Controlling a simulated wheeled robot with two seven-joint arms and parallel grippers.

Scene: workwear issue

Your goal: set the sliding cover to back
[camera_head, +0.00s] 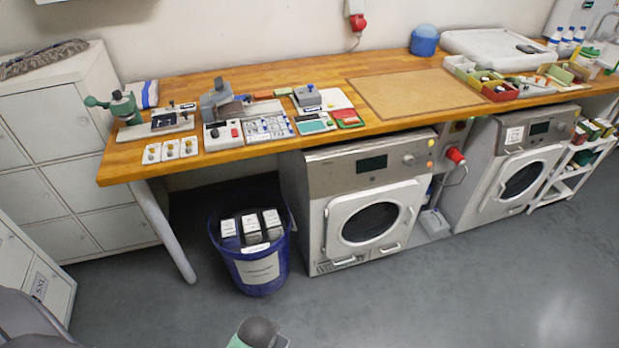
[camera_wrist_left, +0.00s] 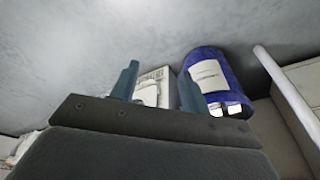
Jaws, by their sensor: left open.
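No part on the wooden worktop (camera_head: 317,71) can be picked out for certain as the sliding cover; the parts are small in the head view. Candidates at the left end are a low grey unit with a dark top (camera_head: 165,122) and a grey machine with a raised head (camera_head: 222,101). The cover's position cannot be read. My left gripper (camera_wrist_left: 158,82) shows in the left wrist view, with its two fingers apart and nothing between them. It is away from the worktop, with floor and a blue bin beyond it. My right gripper is not in view.
A blue bin (camera_head: 262,272) with several boxes stands under the worktop, left of a washing machine (camera_head: 325,210). A green hand press (camera_head: 124,106), several small switch plates (camera_head: 171,149) and a panel of labels (camera_head: 267,129) crowd the left end. The tan mat (camera_head: 415,93) is clear.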

